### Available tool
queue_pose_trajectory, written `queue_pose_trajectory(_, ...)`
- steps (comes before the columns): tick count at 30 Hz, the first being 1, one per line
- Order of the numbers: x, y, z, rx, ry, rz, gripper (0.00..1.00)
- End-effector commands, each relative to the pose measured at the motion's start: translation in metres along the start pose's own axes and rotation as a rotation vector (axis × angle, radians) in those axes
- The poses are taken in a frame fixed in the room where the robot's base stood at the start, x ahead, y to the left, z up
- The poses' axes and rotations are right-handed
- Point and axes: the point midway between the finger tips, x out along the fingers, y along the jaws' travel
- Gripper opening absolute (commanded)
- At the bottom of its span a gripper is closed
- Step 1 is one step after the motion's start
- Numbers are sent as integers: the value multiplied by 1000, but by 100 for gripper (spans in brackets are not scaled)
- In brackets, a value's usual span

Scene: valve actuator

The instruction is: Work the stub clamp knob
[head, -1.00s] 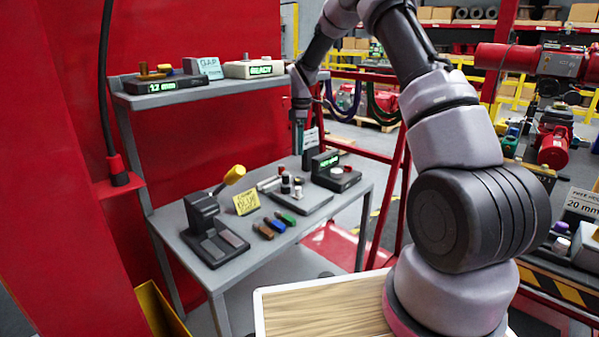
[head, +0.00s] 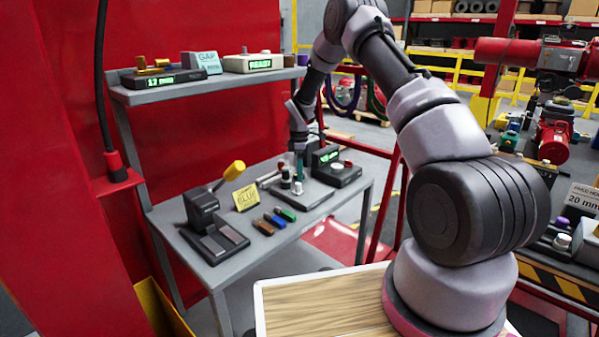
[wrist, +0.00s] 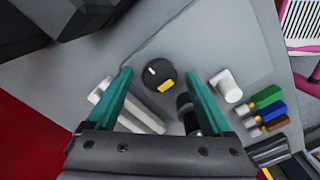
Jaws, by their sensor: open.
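A round black knob (wrist: 160,75) with a white mark and a yellow tab shows in the wrist view, on a grey plate. I take it as the stub clamp knob; no label on it is readable. My gripper (wrist: 159,73) has its two teal fingers spread, one to each side of the knob in the picture. Nothing is between them in a grip, and I cannot tell the height left above the knob. In the head view my gripper (head: 299,165) points down over the fixture plate (head: 318,192) on the grey bench. The knob is hard to single out there.
In the wrist view, a dark cylinder (wrist: 187,108) stands close by the right finger, with a white post (wrist: 227,85) beyond. Pale bars (wrist: 142,112) lie by the left finger. On the bench are a black box with display (head: 326,157) and a yellow-handled press (head: 203,210).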

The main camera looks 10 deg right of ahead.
Motion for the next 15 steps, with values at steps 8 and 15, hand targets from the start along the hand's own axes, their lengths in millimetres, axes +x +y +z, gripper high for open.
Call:
queue_pose_trajectory(8, 0, 0, 0, 0, 0, 1, 77)
queue_pose_trajectory(15, 0, 0, 0, 0, 0, 1, 0)
